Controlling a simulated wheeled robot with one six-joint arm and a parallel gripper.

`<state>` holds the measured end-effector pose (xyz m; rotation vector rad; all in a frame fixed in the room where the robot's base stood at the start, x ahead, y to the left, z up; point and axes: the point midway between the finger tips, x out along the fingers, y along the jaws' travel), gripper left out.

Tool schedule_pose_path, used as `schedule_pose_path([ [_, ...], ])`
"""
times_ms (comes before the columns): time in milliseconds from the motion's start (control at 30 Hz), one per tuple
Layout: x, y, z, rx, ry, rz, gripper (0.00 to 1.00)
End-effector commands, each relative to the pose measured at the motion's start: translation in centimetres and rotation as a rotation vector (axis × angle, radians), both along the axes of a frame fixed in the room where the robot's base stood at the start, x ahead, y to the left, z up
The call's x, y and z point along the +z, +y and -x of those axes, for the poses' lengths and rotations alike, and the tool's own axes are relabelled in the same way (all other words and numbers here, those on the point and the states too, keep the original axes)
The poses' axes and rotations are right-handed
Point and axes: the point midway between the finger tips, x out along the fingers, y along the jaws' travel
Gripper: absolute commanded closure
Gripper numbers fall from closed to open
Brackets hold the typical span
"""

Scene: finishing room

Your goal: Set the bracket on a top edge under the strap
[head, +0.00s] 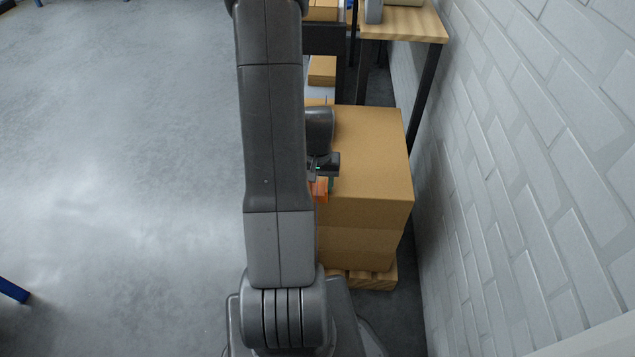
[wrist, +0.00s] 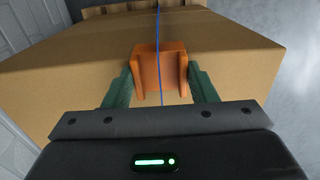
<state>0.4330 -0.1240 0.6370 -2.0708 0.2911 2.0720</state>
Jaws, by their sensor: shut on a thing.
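The orange bracket (wrist: 147,72) is in the middle of the wrist view, between the green fingers of my gripper (wrist: 160,88), which is shut on it. A thin blue strap (wrist: 157,22) runs across the cardboard box (wrist: 80,45) and passes in front of the bracket, on the camera's side. The bracket is at a top edge of the box; whether it touches the box I cannot tell. In the head view, the bracket (head: 320,188) and my gripper (head: 325,168) show at the left side of the box (head: 370,150), partly hidden by my arm. The strap is not visible there.
The box stands on a wooden pallet (head: 370,280). A white brick wall (head: 530,150) is close on the right. A wood-topped table (head: 410,25) stands behind the box. The grey floor (head: 120,150) on the left is mostly clear.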

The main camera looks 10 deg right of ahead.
Motion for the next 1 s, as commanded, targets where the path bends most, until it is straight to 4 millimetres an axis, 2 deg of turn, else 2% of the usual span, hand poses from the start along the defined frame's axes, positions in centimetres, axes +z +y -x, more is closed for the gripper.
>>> schedule_pose_path([
  [467, -0.06, -0.01, -0.03, 0.0, 0.0, 0.0, 0.7],
  [500, -0.06, -0.01, -0.03, 0.0, 0.0, 0.0, 0.42],
  [600, -0.06, -0.01, -0.03, 0.0, 0.0, 0.0, 0.23],
  [800, -0.06, -0.01, -0.03, 0.0, 0.0, 0.0, 0.23],
  [900, -0.06, -0.01, -0.03, 0.0, 0.0, 0.0, 0.05],
  [1000, -0.06, -0.01, -0.03, 0.0, 0.0, 0.0, 0.05],
])
